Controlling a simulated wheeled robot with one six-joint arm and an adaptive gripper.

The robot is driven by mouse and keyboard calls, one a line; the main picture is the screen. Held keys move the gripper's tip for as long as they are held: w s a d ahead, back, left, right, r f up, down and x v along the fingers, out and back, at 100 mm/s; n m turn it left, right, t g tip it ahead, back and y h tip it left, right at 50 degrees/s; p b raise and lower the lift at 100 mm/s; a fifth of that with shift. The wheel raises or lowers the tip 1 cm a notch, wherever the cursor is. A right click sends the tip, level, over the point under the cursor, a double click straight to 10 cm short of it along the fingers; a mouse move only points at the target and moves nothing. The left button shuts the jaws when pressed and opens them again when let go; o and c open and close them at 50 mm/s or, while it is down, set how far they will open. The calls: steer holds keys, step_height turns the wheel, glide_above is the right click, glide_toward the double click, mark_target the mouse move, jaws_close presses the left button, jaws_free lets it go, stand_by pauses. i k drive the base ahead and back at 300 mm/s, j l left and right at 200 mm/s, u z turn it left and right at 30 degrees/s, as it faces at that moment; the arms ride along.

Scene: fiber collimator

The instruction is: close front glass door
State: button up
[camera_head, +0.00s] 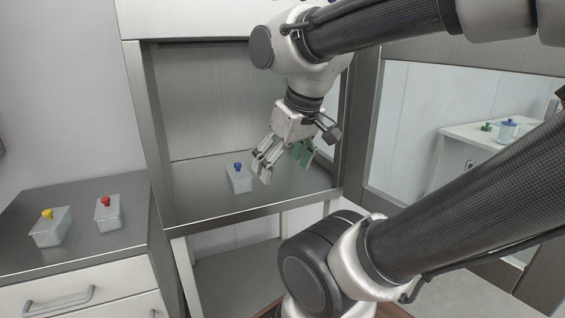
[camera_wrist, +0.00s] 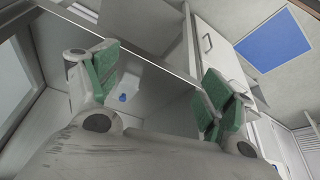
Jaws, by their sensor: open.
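I cannot make out a glass pane across the opening. A pale panel edge (camera_head: 180,22) runs above the opening, and I cannot tell whether it belongs to the front glass door. My gripper (camera_head: 284,160) is open and empty, pointing down at the right part of the opening. I cannot tell whether its tips are inside the cabinet or just in front. In the wrist view its green-padded fingers (camera_wrist: 160,85) are spread apart, with the cabinet beyond them.
A clear box with a blue knob (camera_head: 239,180) stands on the cabinet floor, left of my gripper. Boxes with yellow (camera_head: 48,232) and red (camera_head: 108,216) knobs stand on the left counter (camera_head: 75,187). A white side table (camera_head: 470,132) stands behind glass at right.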

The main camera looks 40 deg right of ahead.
mark_target(539, 284)
steer(key=k+l+u, duration=0.1)
steer(key=k+l, duration=0.15)
steer(key=k, duration=0.3)
steer(key=k+l+u, duration=0.1)
steer(key=k, duration=0.5)
steer(key=k+l+u, duration=0.1)
steer(key=k+l, duration=0.15)
steer(key=k, duration=0.3)
steer(key=k+l+u, duration=0.15)
steer(key=k+l, duration=0.3)
steer(key=l, duration=0.2)
steer(key=k+l+u, duration=0.2)
steer(key=k+l, duration=0.25)
steer(key=l, duration=0.2)
steer(key=l+u, duration=0.1)
steer(key=l, duration=0.55)
steer(key=k+l+u, duration=0.15)
steer(key=l, duration=0.55)
steer(key=i+l, duration=0.15)
steer(key=l, duration=0.15)
steer(key=i+l, duration=0.1)
steer(key=l, duration=0.2)
steer(key=i+l, duration=0.15)
steer(key=l, duration=0.2)
steer(key=k+j+z, duration=0.1)
steer(key=k+j, duration=0.25)
steer(key=j, duration=0.2)
steer(key=k+j+z, duration=0.15)
steer(key=k+j, duration=0.2)
steer(key=j, duration=0.15)
